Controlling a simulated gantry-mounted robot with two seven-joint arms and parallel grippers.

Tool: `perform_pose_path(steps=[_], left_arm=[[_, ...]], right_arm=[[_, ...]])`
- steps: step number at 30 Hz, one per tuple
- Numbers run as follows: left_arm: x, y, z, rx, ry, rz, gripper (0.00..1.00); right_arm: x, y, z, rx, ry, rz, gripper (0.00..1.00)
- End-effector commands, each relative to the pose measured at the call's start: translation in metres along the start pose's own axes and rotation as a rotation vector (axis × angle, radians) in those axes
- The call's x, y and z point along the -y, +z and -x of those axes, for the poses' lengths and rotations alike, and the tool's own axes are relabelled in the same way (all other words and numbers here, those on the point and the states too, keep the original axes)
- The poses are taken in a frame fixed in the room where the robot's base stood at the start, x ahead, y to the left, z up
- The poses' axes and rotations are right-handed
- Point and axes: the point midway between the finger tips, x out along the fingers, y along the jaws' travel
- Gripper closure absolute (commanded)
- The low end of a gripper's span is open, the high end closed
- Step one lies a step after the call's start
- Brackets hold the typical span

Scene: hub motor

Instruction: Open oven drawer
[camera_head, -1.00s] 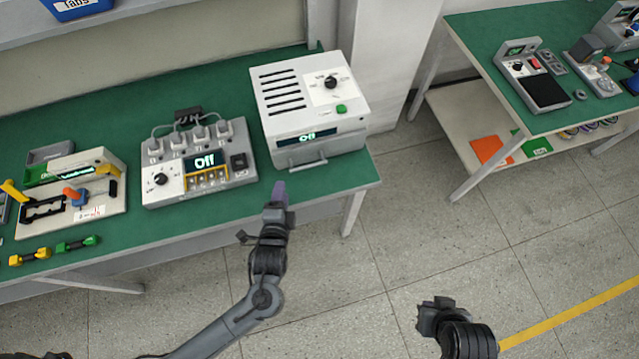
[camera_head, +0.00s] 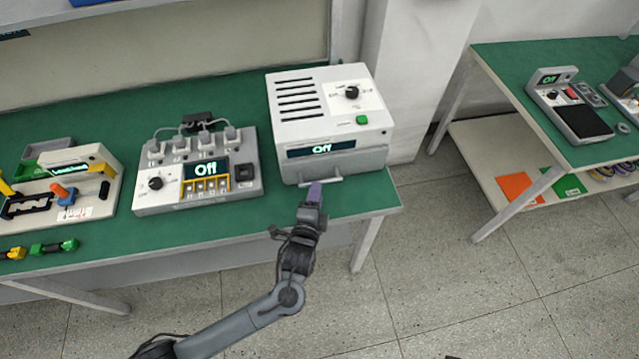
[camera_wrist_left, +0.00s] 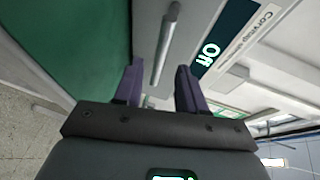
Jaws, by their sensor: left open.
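The oven (camera_head: 330,120) is a white box with a dial, a green button and a lit "Off" display, at the right end of the green bench. Its grey drawer (camera_head: 345,166) is shut, with a bar handle (camera_head: 322,182) low on the front. My left gripper (camera_head: 314,190) is just in front of the handle. In the left wrist view, its purple fingers (camera_wrist_left: 160,88) are apart and empty, with the handle (camera_wrist_left: 168,45) ahead, between their lines; I see no contact. Only a dark sliver of my right gripper (camera_head: 455,357) shows at the bottom edge; its fingers are hidden.
Further left is a device with a lever (camera_head: 65,190). A second bench (camera_head: 560,130) stands at the right. The floor before the oven is clear.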

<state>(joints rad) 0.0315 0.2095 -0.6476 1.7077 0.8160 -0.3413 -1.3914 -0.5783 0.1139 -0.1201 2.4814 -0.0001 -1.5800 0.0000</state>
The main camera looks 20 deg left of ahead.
Motion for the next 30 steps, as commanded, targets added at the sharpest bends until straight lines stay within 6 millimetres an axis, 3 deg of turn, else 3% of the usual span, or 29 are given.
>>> perform_pose_path(steps=[3, 9, 23, 25, 30], left_arm=[[-0.001, 0.0, -0.021, 0.001, -0.002, 0.0, 0.6], [-0.001, 0.0, -0.043, 0.0, -0.001, 0.0, 0.6], [0.0, 0.0, -0.054, 0.0, 0.001, 0.0, 0.6], [0.0, 0.0, -0.054, 0.0, 0.001, 0.0, 0.66], [0.0, 0.0, -0.054, 0.0, 0.001, 0.0, 0.92]], right_arm=[[0.0, 0.003, -0.007, 0.001, 0.002, 0.002, 1.0], [-0.002, 0.005, -0.012, 0.003, 0.007, 0.009, 1.0], [-0.001, 0.006, -0.014, 0.004, 0.006, 0.008, 1.0], [-0.001, 0.006, -0.014, 0.004, 0.005, 0.007, 1.0], [0.0, 0.006, -0.014, 0.004, 0.002, 0.003, 1.0]])
